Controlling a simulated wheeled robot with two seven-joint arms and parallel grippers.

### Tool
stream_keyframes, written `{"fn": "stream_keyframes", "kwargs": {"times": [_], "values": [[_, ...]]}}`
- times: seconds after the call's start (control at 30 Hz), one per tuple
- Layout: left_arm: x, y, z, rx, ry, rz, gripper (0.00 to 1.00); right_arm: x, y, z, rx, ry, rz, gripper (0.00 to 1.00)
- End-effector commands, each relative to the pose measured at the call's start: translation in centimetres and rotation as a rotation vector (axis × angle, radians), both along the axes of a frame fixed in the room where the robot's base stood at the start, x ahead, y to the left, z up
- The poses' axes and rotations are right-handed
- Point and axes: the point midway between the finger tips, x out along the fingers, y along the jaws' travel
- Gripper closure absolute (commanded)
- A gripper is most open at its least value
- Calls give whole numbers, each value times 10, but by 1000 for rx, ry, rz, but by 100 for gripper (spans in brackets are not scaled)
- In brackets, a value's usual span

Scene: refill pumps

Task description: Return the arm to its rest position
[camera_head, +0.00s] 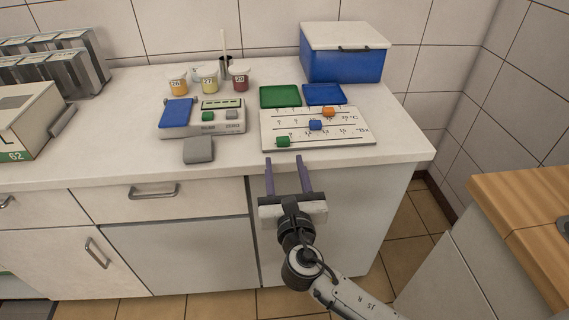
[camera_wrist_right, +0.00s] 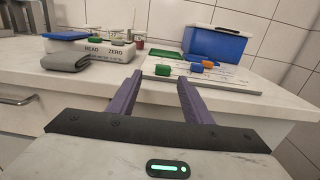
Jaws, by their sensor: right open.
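My right gripper (camera_head: 286,163) is open and empty, its two purple fingers pointing at the front edge of the white counter (camera_head: 130,170). It also shows in the right wrist view (camera_wrist_right: 158,82), with nothing between the fingers. The right arm comes in from the bottom right in the head view. The gripper is in front of the counter, near a white board (camera_head: 345,138) marked with scales, and does not appear to touch it. The board carries a green block (camera_head: 283,141), a blue block (camera_head: 316,125) and an orange block (camera_head: 328,111). My left gripper is not in view.
Numbered jars (camera_head: 209,80), green (camera_head: 280,96) and blue (camera_head: 324,94) trays and a blue box (camera_head: 343,62) stand behind. A wooden-topped counter (camera_head: 525,215) is at right.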

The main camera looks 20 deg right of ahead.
Motion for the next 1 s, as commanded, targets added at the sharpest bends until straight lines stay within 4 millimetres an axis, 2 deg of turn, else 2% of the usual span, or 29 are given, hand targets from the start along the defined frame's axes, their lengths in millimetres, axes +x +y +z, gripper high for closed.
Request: {"fn": "stream_keyframes", "kwargs": {"times": [0.27,0.37,0.43,0.57,0.6,0.7,0.83,0.9,1.0], "values": [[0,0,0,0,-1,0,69,0,0,-1,6,2,0,55],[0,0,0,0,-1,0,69,-6,-2,-18,94,32,3,55],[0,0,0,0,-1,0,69,-17,-2,-44,254,78,4,55],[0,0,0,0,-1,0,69,-61,-2,-119,771,206,-57,55],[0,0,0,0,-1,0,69,-79,-1,-142,961,244,-103,55],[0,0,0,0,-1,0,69,-128,3,-190,1439,303,-265,55],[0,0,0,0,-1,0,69,-191,6,-231,2014,298,-562,55],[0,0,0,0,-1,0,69,-220,7,-244,2271,254,-731,55],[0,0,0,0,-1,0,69,-251,6,-254,2547,169,-947,55]]}}
